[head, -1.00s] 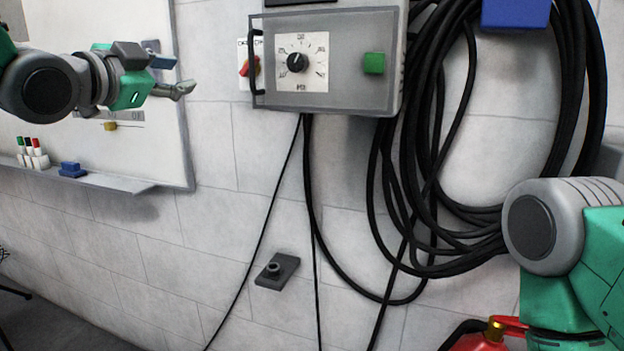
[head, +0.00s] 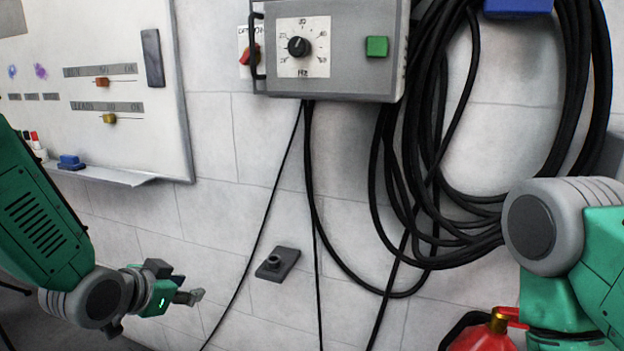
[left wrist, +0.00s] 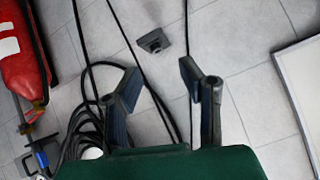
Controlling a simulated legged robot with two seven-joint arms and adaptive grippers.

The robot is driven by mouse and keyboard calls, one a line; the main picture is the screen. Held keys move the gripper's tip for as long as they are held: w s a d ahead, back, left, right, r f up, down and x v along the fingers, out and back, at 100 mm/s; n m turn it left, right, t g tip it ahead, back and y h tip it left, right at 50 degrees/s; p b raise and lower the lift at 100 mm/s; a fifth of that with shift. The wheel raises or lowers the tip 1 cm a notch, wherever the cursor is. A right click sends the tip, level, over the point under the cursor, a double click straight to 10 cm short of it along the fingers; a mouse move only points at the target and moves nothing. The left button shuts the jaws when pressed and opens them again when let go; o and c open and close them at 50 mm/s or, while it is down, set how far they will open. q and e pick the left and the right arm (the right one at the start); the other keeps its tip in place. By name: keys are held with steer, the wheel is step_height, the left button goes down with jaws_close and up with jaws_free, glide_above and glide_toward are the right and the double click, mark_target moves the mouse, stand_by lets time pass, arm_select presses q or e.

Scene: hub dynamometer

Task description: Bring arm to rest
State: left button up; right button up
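My left arm comes in from the left in the head view, with its gripper (head: 190,292) low in front of the wall, below the whiteboard. In the left wrist view the left gripper (left wrist: 158,80) has its two fingers apart with nothing between them. My right arm shows at the right edge of the head view, bent at a grey joint; its gripper is out of view. A grey control box (head: 345,55) with a dial (head: 299,47) and a green button (head: 376,46) hangs on the wall, above and to the right of the left gripper.
The whiteboard (head: 186,130) with its tray (head: 110,176) is above the left gripper. A dark wall fitting (head: 277,264) is to its right; it also shows in the left wrist view (left wrist: 152,41). Black cables (head: 440,180) hang at right, above a red extinguisher (head: 480,338).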

arm_select(q)
steer(key=s+a+f+n+g+y+b, duration=0.2)
steer(key=s+f+n+g, duration=0.25)
steer(key=s+f, duration=1.5)
steer(key=s+a+f+n+g, duration=0.1)
steer(key=s+f+g, duration=0.1)
steer(key=s+f, duration=0.2)
steer(key=s+a+f+g+y, duration=0.1)
steer(key=s+f+g, duration=0.2)
steer(key=s, duration=0.8)
step_height(320, 180, down, 2)
steer(key=shift+a+f+n+b, duration=0.25)
steer(key=shift+a+n+b, duration=0.05)
steer(key=shift+a+n, duration=0.05)
